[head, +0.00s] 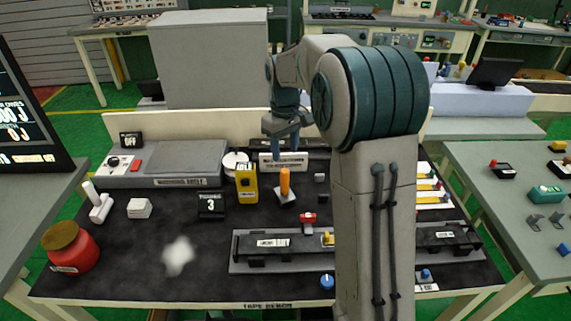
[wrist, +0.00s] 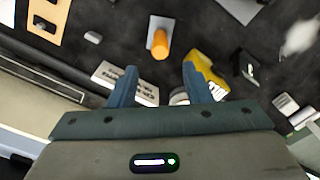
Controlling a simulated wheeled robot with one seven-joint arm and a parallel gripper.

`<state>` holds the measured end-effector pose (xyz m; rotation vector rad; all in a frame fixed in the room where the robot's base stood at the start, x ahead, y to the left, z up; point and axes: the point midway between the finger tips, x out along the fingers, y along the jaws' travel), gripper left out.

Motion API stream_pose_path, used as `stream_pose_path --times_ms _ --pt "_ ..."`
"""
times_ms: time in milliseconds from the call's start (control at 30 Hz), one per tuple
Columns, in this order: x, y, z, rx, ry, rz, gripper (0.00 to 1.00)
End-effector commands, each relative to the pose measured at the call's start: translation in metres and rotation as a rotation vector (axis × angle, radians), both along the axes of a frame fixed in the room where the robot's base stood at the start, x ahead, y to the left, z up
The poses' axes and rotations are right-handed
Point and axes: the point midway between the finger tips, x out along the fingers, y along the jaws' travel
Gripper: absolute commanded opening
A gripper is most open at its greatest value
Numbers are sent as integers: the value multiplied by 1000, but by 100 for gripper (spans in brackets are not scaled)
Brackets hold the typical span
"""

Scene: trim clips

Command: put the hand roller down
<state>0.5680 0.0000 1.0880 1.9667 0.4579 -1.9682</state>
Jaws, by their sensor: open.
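An orange-handled tool (head: 285,183), which looks like the hand roller, stands upright on a small pale base on the dark bench mat. It also shows in the wrist view (wrist: 161,45), beyond my fingertips. My gripper (head: 284,145) is above the back of the bench, behind and above the orange handle. In the wrist view my gripper (wrist: 160,78) has its two blue fingers spread apart, with nothing between them. The handle is clear of the fingers. The roller end of the tool cannot be made out.
A yellow meter (head: 246,184) stands left of the orange handle, beside a white roll (head: 236,160). A white sign (head: 283,163) stands behind it. A red clip (head: 308,219) and a long fixture (head: 275,243) lie in front. A red jar (head: 72,250) stands at the front left.

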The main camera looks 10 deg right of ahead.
Motion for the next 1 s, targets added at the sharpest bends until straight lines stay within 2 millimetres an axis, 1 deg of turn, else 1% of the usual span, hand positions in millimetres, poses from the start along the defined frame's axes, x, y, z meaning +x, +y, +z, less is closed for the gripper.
stream_pose_path --times_ms 33,167,267,333,367,467,500,633,700,767,800,900,1000 --pt "0 0 7 0 -2 0 44" --pt "-2 0 17 0 -3 -2 44" --pt "-12 0 26 -1 -15 -18 44" --pt "-28 1 33 -3 -30 -42 44" --pt "-36 1 37 -4 -40 -54 44" --pt "-70 1 48 -4 -76 -107 44" --pt "-85 2 52 -3 -91 -129 44" --pt "-133 2 57 4 -137 -203 44" --pt "-159 2 57 10 -162 -243 44" --pt "-180 2 55 16 -185 -278 44" --pt "-195 1 52 20 -198 -301 44" --pt "-227 1 44 34 -231 -354 44" --pt "-253 1 34 48 -256 -397 44"
